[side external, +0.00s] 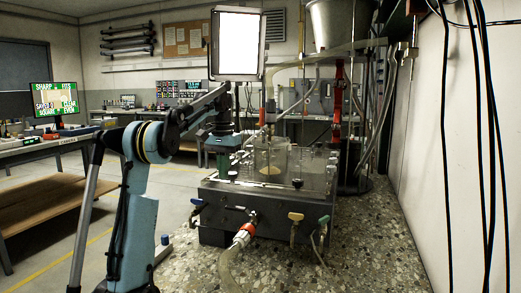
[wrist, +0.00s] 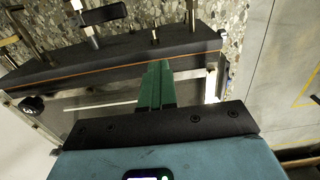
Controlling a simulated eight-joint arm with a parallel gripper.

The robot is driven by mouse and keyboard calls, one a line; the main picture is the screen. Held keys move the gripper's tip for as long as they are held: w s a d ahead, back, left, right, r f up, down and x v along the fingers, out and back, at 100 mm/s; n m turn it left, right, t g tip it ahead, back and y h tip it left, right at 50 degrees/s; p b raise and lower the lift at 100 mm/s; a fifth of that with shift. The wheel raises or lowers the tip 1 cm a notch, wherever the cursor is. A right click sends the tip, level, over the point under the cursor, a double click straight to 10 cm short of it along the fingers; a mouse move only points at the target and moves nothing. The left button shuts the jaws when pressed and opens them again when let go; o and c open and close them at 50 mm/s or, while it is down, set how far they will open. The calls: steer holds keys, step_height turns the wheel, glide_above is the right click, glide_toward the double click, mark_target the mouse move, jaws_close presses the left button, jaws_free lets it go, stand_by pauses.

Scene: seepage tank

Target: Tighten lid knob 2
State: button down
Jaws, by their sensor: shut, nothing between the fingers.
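The tank (side external: 262,213) is a dark grey box with a clear lid, standing on a speckled stone top. Black lid knobs sit on it: one at the front right (side external: 297,183), which shows no number. In the wrist view a black knob (wrist: 32,105) lies at the left of the lid, well apart from the fingers. My gripper (side external: 222,178) is over the lid's front left corner, pointing down. In the wrist view its green fingers (wrist: 156,68) are together with nothing between them. I cannot tell which knob is number 2, nor whether the fingertips touch anything.
A clear cylinder (side external: 270,158) and tubes rise from the lid. Black cables hang at the right. The stone top is clear at front right.

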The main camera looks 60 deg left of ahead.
steer(key=shift+r, duration=0.1)
stand_by(0.3)
steer(key=shift+s+d, duration=0.15)
steer(key=shift+s, duration=0.05)
step_height(320, 180, up, 6)
steer(key=shift+s+f, duration=0.1)
stand_by(0.4)
